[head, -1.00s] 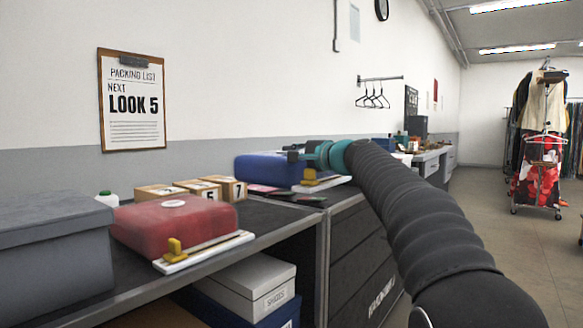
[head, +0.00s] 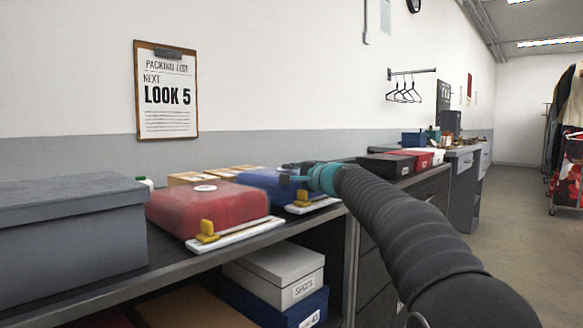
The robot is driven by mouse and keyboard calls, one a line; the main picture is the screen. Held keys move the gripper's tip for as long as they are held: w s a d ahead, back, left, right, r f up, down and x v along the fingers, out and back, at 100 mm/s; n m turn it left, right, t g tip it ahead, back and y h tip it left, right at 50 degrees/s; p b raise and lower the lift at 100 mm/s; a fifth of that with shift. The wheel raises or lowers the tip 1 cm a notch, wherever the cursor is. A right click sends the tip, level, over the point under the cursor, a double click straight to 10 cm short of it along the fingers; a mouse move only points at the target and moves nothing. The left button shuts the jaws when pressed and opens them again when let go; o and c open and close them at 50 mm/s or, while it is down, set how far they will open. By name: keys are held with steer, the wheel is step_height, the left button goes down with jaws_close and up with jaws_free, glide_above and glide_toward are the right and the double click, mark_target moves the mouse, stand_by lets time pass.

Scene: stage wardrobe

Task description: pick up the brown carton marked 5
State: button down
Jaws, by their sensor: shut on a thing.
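Brown cartons (head: 203,174) stand at the back of the counter. Only their tops show, above a red padded case (head: 195,207). The faces with numbers are hidden, so I cannot tell which is marked 5. A blue padded case (head: 258,184) stands right of the red one and covers the cartons' right side. It has a white front rail and a yellow knob (head: 303,198). My gripper (head: 290,172) is at the blue case's right end and shut on it. The exact grip point is hidden.
A grey lidded box (head: 75,238) fills the counter's left. The red case also has a white rail and yellow knob (head: 207,231). Black (head: 386,165) and red (head: 418,158) boxes stand further right. A clipboard (head: 166,92) on the wall reads "LOOK 5".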

steer(key=shift+s+f, duration=0.1)
steer(key=shift+f, duration=0.25)
steer(key=shift+f+b, duration=0.2)
steer(key=shift+b, duration=0.1)
steer(key=c, duration=1.2)
jaws_free()
steer(key=shift+f, duration=0.15)
